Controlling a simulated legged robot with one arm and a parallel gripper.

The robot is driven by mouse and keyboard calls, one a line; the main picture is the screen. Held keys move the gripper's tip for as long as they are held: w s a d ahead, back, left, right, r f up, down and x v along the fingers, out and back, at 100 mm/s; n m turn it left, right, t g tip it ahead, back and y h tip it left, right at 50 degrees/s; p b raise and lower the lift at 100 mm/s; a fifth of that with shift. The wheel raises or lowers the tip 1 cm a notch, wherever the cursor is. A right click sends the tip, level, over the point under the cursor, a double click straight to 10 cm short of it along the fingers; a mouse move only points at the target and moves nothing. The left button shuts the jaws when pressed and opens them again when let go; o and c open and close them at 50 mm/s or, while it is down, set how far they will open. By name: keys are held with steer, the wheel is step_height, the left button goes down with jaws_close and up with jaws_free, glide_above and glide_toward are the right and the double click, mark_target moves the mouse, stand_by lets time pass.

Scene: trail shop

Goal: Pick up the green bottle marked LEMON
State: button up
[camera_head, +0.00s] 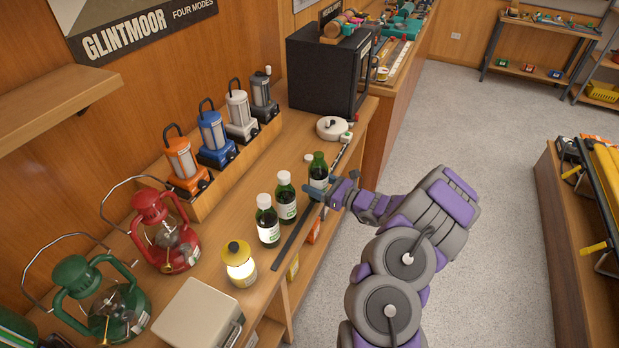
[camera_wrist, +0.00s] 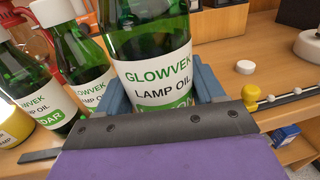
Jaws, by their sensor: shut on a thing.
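My gripper (camera_head: 322,190) is shut on a green glass bottle (camera_head: 318,168), the farthest of three in a row near the counter's front edge. In the wrist view my gripper's blue fingers (camera_wrist: 165,95) flank this bottle (camera_wrist: 150,68). Its white label reads GLOWVEK LAMP OIL. The green name band below is mostly hidden by my gripper, so the name is not fully readable. The bottle is upright and shows no white cap. I cannot tell whether its base touches the counter (camera_head: 235,213).
Two white-capped green bottles (camera_head: 286,198) (camera_head: 268,222) stand close beside it; one band ends in DAR (camera_wrist: 80,65). A loose white cap (camera_wrist: 245,67) lies on the counter. A lit yellow lantern (camera_head: 238,265) stands nearer. A dark strip (camera_head: 290,245) runs along the front edge. The floor is clear.

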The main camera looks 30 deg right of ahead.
mark_target(321, 189)
steer(key=shift+s+d+r+p, duration=0.2)
steer(key=shift+s+d, duration=0.25)
steer(key=shift+s, duration=0.95)
steer(key=shift+s+d+r+p, duration=0.1)
steer(key=shift+s+d+p, duration=0.25)
steer(key=shift+s, duration=1.05)
steer(key=shift+s+d+r+p, duration=0.2)
steer(key=shift+s+d, duration=0.3)
steer(key=shift+s, duration=0.9)
steer(key=shift+s, duration=0.1)
